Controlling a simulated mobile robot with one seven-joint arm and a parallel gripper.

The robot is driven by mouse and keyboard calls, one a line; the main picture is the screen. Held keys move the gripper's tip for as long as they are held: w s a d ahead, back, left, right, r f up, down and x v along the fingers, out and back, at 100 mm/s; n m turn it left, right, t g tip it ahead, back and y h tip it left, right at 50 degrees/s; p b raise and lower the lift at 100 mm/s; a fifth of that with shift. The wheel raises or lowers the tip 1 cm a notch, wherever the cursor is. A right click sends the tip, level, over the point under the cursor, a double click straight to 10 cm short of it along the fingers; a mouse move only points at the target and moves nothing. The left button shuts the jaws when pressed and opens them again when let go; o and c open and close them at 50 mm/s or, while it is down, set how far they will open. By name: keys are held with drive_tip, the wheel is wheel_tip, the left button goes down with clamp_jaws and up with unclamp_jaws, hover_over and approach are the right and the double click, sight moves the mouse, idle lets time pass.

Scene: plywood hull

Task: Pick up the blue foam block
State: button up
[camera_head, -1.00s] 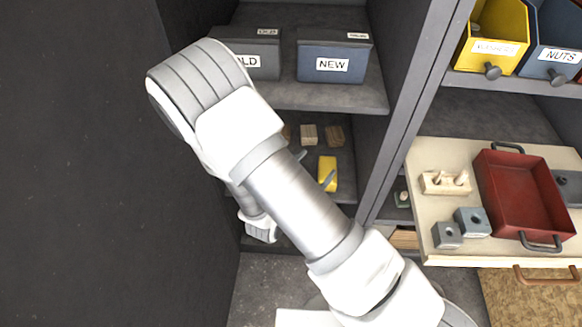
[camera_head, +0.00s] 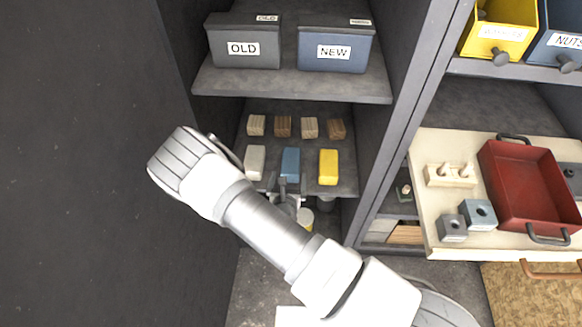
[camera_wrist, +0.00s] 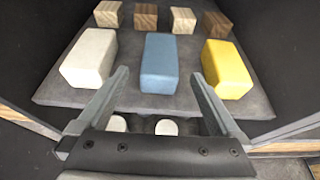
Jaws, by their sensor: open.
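The blue foam block (camera_head: 290,163) stands in the front row on the middle shelf, between a white block (camera_head: 255,162) and a yellow block (camera_head: 328,167). In the wrist view the blue block (camera_wrist: 159,64) is straight ahead, just beyond the fingertips. My gripper (camera_wrist: 158,82) is open and empty, with one finger toward the gap on each side of the blue block. In the head view my gripper (camera_head: 287,183) is at the shelf's front edge, just in front of the blue block's lower part.
Several small wooden blocks (camera_wrist: 139,15) stand in a row behind. Above, a shelf (camera_head: 290,88) holds the OLD bin (camera_head: 243,60) and NEW bin (camera_head: 335,62). Dark walls close in both sides. A red tray (camera_head: 527,185) sits on a pulled-out board at the right.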

sight(290, 168)
drive_tip(key=x, duration=0.2)
drive_tip(key=shift+w+f, duration=0.2)
drive_tip(key=b+x, duration=0.2)
drive_tip(key=x, duration=0.2)
drive_tip(key=shift+w+f+b, duration=0.1)
drive_tip(key=shift+f+b, duration=0.2)
drive_tip(key=shift+w+f, duration=0.1)
drive_tip(key=shift+w, duration=0.25)
drive_tip(key=c, duration=1.2)
drive_tip(key=shift+c, duration=0.2)
